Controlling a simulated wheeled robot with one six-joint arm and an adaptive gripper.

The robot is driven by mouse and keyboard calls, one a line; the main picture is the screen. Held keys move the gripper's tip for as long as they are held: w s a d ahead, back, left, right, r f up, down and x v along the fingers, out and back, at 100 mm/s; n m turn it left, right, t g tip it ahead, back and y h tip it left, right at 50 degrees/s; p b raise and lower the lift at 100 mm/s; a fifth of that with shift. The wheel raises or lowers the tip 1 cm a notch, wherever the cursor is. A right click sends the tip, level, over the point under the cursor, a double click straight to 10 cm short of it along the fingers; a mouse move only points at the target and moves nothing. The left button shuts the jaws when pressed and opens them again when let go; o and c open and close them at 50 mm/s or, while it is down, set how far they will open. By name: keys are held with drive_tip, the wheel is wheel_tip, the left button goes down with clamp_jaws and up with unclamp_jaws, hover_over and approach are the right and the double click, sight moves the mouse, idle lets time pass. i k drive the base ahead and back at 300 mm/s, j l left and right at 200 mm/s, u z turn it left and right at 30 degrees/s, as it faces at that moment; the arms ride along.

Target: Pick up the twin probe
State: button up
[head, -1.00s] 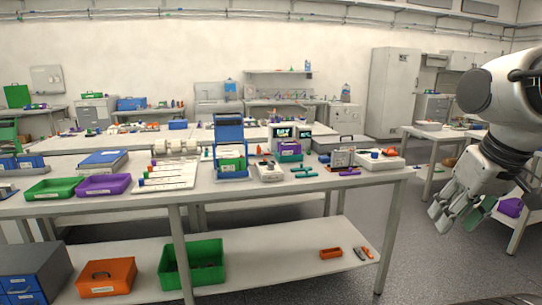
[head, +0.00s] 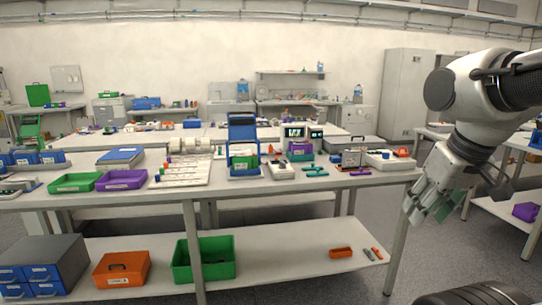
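I cannot make out the twin probe for certain at this distance. Two small teal bars (head: 316,174) lie near the front edge of the bench (head: 270,190), right of the middle, and a small purple piece (head: 360,173) lies to their right; I cannot tell whether any of these is the probe. My gripper (head: 428,207) hangs at the right, in front of the bench's right end and apart from these items. A greenish surface shows at its fingers; I cannot tell whether it is part of the gripper or something held.
The bench top also carries a green tray (head: 76,182), a purple tray (head: 121,180), a blue rack (head: 242,140) and a white device (head: 390,161). The lower shelf holds a green bin (head: 222,265) and an orange box (head: 120,268). Grey floor (head: 340,278) is open in front.

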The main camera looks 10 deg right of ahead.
sight(270, 151)
drive_tip(key=i, duration=1.15)
drive_tip(key=i+l, duration=0.15)
drive_tip(key=i, duration=1.05)
drive_tip(key=j+u, duration=0.05)
